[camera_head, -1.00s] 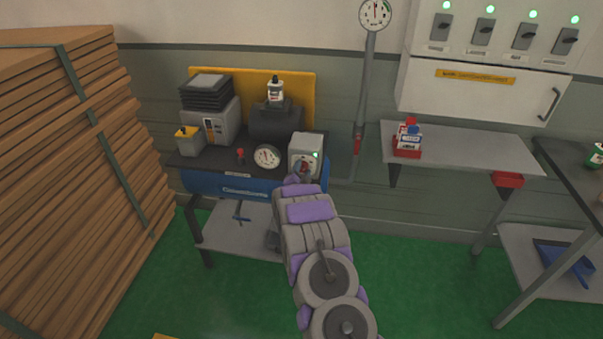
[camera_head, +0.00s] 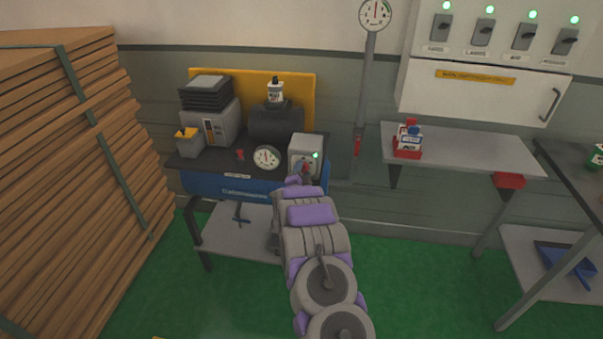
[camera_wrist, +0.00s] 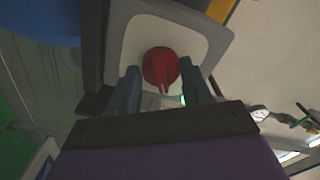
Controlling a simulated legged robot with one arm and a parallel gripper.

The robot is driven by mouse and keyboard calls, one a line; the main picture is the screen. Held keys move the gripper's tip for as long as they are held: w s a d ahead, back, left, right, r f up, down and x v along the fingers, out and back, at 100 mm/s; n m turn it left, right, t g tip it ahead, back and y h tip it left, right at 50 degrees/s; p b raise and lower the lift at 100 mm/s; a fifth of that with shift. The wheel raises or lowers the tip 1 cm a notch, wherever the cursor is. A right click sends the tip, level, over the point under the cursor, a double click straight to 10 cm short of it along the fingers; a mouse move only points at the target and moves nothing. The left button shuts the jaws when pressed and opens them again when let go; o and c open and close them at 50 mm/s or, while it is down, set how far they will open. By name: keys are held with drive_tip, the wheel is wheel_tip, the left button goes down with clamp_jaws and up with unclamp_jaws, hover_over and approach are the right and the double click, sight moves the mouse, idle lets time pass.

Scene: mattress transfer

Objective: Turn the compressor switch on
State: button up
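The compressor (camera_head: 230,184) has a blue tank and a dark top, and stands against the back wall. A grey switch box (camera_head: 305,146) sits at its right end, with a small green light (camera_head: 315,155) on its face. In the wrist view the box's light face (camera_wrist: 135,50) carries a round red knob (camera_wrist: 160,68). My gripper (camera_wrist: 163,88) is open in front of the face, one finger on each side of the knob. I cannot tell whether the fingers touch it.
A round gauge (camera_head: 266,158) is left of the switch box. A vertical pipe (camera_head: 365,100) with a dial stands to the right. A grey wall shelf (camera_head: 465,147) holds a red tray with bottles. Stacked wooden boards (camera_head: 70,180) fill the left side.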

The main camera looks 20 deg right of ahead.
drive_tip(key=o, duration=0.4)
drive_tip(key=shift+d, duration=0.1)
drive_tip(key=shift+s, duration=0.1)
drive_tip(key=p+v, duration=0.3)
drive_tip(key=v, duration=1.4)
drive_tip(key=shift+f, duration=0.1)
drive_tip(key=shift+a, duration=0.25)
